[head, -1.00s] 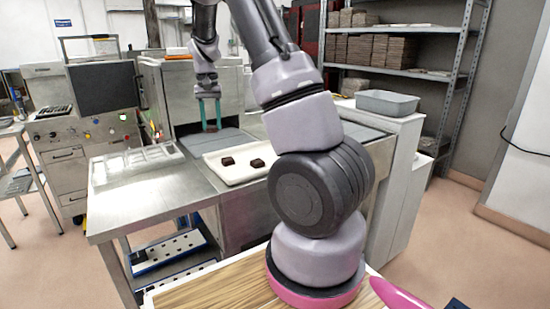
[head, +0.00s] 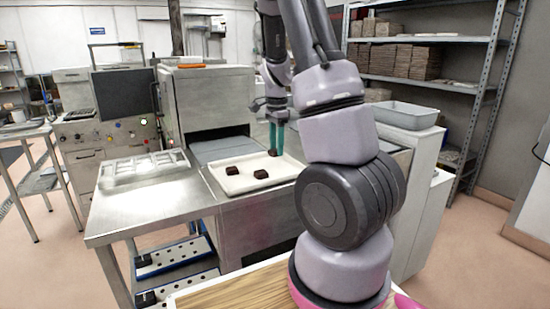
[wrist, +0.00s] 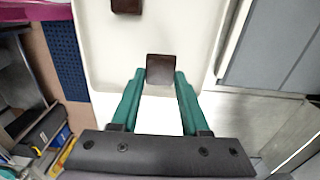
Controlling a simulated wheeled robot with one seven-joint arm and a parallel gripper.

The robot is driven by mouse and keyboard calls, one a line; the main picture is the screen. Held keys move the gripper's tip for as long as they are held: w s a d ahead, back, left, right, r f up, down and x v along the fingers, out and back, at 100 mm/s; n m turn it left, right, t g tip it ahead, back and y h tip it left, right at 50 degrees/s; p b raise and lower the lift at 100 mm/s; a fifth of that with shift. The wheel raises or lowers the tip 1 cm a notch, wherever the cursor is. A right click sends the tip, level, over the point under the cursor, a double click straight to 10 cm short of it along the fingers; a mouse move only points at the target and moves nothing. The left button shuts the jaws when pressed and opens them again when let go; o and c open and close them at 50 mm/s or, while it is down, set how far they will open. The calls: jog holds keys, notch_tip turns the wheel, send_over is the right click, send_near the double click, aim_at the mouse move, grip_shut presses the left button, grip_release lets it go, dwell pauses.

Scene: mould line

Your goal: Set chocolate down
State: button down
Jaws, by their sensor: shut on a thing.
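My gripper (head: 275,138), with teal fingers, is shut on a dark brown chocolate (head: 273,152). In the wrist view the held chocolate (wrist: 160,69) sits between the fingertips (wrist: 160,80), above the white tray (wrist: 98,55). In the head view it is over the far right part of the tray (head: 226,188). I cannot tell whether its underside touches the tray. Two more chocolates lie on the tray, a left one (head: 232,170) and a right one (head: 261,174). One other chocolate (wrist: 126,5) shows at the top edge of the wrist view.
A pale mould (head: 143,166) lies on the steel table left of the tray. Behind the tray is a machine (head: 208,98) with a grey belt (head: 222,148). A grey bin (head: 404,115) stands on a white cabinet at right. The tray's near right part looks free.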

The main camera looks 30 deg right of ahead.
aim_at(276, 156)
jog(key=shift+f, duration=1.85)
jog(key=shift+a, duration=0.1)
jog(key=shift+c, duration=2)
grip_release()
jog(key=shift+f, duration=0.1)
notch_tip(276, 156, up, 12)
jog(key=s+a+r+n+t+y, duration=0.1)
jog(key=s+a+r+n+t, duration=0.2)
jog(key=s+a+r+n, duration=0.3)
jog(key=s+a+r+n+t+y, duration=0.1)
jog(key=s+a+r+n+t, duration=0.3)
jog(key=s, duration=1)
jog(key=a+r+n, duration=0.3)
jog(key=a+r, duration=0.1)
jog(key=shift+a+r, duration=0.15)
jog(key=shift+r, duration=0.1)
jog(key=shift+s, duration=0.1)
